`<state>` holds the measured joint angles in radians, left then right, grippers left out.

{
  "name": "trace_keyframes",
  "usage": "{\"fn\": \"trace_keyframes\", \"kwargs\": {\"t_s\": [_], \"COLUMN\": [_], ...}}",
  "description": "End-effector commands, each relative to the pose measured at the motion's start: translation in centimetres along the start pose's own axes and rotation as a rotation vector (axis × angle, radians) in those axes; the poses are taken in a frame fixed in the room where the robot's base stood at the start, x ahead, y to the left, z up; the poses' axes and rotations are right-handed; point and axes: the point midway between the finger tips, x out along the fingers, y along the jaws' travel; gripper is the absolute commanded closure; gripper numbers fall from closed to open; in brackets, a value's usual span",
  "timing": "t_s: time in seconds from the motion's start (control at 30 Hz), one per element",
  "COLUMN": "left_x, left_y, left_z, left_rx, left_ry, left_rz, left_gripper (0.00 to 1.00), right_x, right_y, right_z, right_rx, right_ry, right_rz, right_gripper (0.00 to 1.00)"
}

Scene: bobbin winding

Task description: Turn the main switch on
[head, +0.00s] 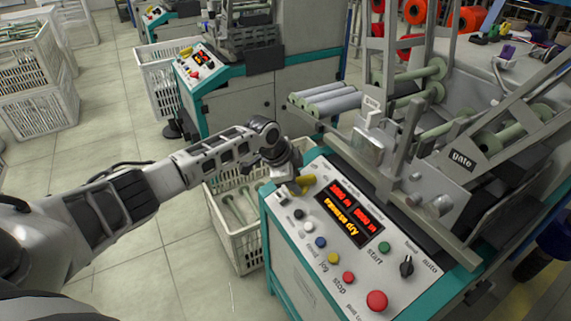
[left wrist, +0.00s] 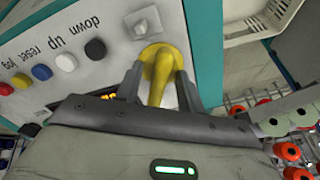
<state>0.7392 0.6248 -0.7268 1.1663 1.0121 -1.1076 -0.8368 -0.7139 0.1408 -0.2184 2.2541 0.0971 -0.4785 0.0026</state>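The main switch (head: 305,180) is a yellow rotary handle at the far left corner of the machine's control panel (head: 325,245). In the left wrist view the yellow handle (left wrist: 160,72) stands between my left gripper's two grey fingers (left wrist: 160,78). The fingers are apart, one on each side of the handle, and a strip of pale panel shows beside its stem. I cannot tell whether either finger touches it. In the head view my left gripper (head: 290,183) is at the panel's corner, partly covering the switch area. My right gripper is not in view.
The panel has a lit red and yellow display (head: 348,219), small coloured buttons, a red stop knob (head: 377,300) and a black selector (head: 406,265). Metal frames and rollers (head: 335,102) rise behind it. A white crate (head: 240,245) stands beside the machine. Open floor lies left.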

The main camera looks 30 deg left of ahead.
Motion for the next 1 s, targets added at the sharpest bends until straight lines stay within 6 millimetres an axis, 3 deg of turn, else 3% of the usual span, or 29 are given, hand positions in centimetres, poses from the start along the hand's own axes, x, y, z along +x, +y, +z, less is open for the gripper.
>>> {"fn": "trace_keyframes", "kwargs": {"t_s": [0.4,0.6,0.8,1.0], "left_x": [-9.5,-13.2,-15.0,-15.2], "left_y": [-0.1,0.0,0.0,0.0], "left_z": [0.1,0.1,0.0,0.0], "left_rx": [0.002,0.003,0.001,0.001], "left_ry": [-0.002,-0.003,-0.002,-0.002], "left_rz": [-0.003,-0.002,0.000,0.000], "left_gripper": [0.62,0.62,0.62,0.62], "right_x": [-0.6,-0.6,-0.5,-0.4], "right_y": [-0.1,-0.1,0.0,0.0], "right_z": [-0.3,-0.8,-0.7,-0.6], "right_rx": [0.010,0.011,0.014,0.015], "right_ry": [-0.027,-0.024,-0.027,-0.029], "right_rz": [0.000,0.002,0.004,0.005], "right_gripper": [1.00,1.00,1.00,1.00]}}
